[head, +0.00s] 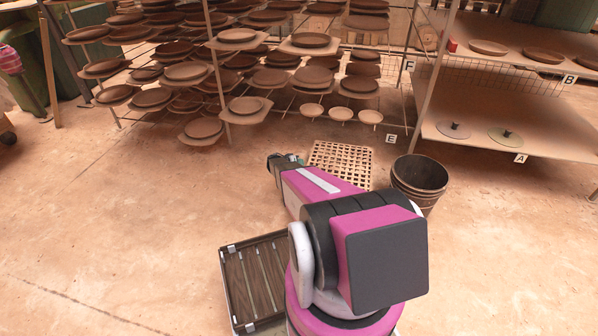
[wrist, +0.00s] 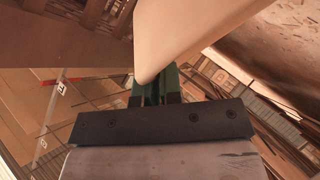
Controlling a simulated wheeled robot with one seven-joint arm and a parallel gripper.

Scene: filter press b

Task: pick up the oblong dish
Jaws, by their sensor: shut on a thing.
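My gripper (head: 284,161) reaches away from me over the floor, in front of the plate racks. In the wrist view its green fingers (wrist: 157,84) are shut on a smooth, pale tan piece with a rounded corner, which looks like the oblong dish (wrist: 185,32). The dish stretches up and to the right from the fingers and is cut off by the top edge, so its full shape does not show. In the head view I cannot make out the dish at the gripper.
Racks of round clay plates (head: 270,78) stand at the back. A slatted mat (head: 341,160) lies on the floor, with a dark bucket (head: 420,174) to its right. Shelves with labels A and B (head: 470,100) stand at right. The left floor is clear.

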